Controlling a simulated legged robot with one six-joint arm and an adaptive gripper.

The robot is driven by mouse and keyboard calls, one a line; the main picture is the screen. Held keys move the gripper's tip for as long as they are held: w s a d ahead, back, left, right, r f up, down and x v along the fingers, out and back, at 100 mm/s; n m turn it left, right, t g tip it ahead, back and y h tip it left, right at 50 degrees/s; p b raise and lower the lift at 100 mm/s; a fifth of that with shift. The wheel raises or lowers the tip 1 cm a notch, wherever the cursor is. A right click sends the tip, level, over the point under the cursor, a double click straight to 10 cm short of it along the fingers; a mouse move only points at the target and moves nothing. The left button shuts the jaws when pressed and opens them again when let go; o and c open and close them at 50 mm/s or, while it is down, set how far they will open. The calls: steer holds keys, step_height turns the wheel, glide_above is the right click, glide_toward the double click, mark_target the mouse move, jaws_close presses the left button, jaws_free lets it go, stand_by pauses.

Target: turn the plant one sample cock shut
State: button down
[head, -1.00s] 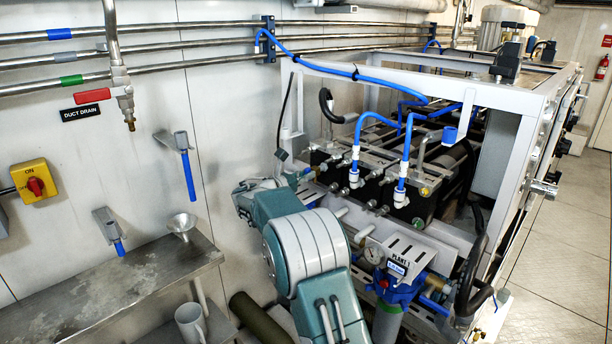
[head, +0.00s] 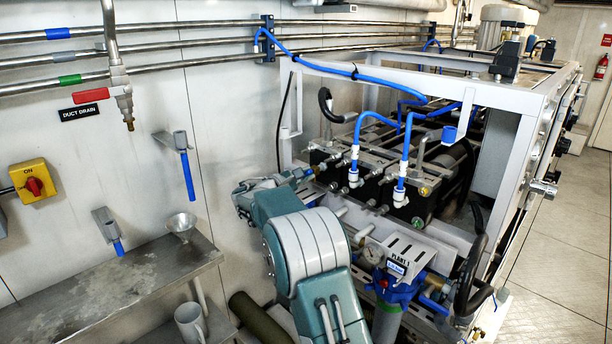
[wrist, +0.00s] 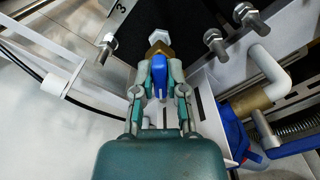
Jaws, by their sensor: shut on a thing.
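The plant one sample cock shows in the wrist view as a blue lever (wrist: 159,76) on a brass body (wrist: 160,47) with a hex end. My gripper (wrist: 158,88) is shut on the blue lever, one finger on each side of it. The lever lies roughly in line with the fingers in that view. In the head view my gripper (head: 298,177) reaches the left end of the plant's black block, and the cock is too small and covered there to make out.
Bolt ends (wrist: 214,41) stick out close around my gripper in the wrist view. A black cable (wrist: 32,67) runs at left.

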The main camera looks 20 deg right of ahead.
steer(key=m, duration=0.4)
steer(key=shift+f+m, duration=0.15)
steer(key=shift+m, duration=0.15)
steer(key=m, duration=0.4)
steer(key=shift+s+f, duration=0.1)
steer(key=shift+f, duration=0.1)
steer(key=shift+m, duration=0.3)
steer(key=shift+f, duration=0.1)
steer(key=c, duration=0.7)
jaws_free()
steer(key=shift+a, duration=0.1)
steer(key=shift+r, duration=0.25)
